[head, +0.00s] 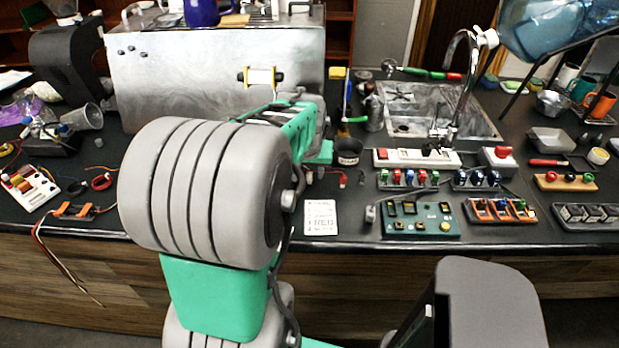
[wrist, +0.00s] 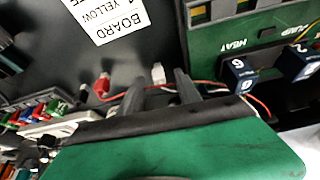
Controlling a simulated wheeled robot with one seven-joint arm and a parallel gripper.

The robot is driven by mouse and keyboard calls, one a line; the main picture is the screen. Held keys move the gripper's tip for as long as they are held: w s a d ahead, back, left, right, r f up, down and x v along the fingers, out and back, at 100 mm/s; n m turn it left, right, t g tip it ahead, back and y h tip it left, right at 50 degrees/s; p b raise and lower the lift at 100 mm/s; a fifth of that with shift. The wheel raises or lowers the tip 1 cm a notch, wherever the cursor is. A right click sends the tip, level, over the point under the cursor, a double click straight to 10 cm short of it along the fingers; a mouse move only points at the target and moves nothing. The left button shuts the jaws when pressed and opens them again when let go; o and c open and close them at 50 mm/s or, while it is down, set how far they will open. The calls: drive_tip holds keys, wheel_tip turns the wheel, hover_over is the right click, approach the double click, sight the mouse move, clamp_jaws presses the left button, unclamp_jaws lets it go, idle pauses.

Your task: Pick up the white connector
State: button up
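The white connector (wrist: 158,73) is a small pale block on a thin wire, lying on the dark counter in the wrist view. My gripper (wrist: 160,83) is open, with one dark finger to either side of the connector in that view. Whether the fingers are level with it or still above it, I cannot tell. Nothing is visibly held. In the head view my arm hides the fingers, and I cannot clearly make out the white connector.
A red connector (wrist: 102,85) lies left of the fingers, with red wires nearby. Blue numbered blocks (wrist: 238,74) and a green board (wrist: 235,38) are close on the right. A printed white card (head: 320,217) lies near the counter's front edge.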

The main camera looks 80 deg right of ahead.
clamp_jaws()
idle(0.6)
